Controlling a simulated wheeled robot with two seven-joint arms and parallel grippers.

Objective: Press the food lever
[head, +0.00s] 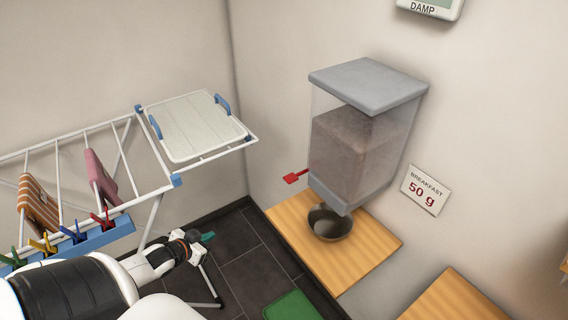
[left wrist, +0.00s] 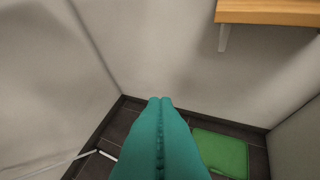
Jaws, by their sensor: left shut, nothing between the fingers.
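The food dispenser (head: 352,150) is a clear box of brown food with a grey lid, on the wall above a wooden shelf (head: 310,225). Its red lever (head: 295,177) sticks out to the left near its base. A metal bowl (head: 330,224) stands on the shelf under the dispenser. My left gripper (head: 208,237) has teal fingers and is below and left of the lever, apart from it. In the left wrist view the fingers (left wrist: 160,100) are shut with nothing between them. The lever does not show there. My right gripper is not in view.
A white drying rack (head: 180,173) with clothes and coloured pegs stands left, close to my left arm. A sign (head: 425,190) reads "BREAKFAST 50 g". A green mat (head: 292,306) lies on the dark floor. The wooden shelf's edge (left wrist: 265,19) shows at upper right in the left wrist view.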

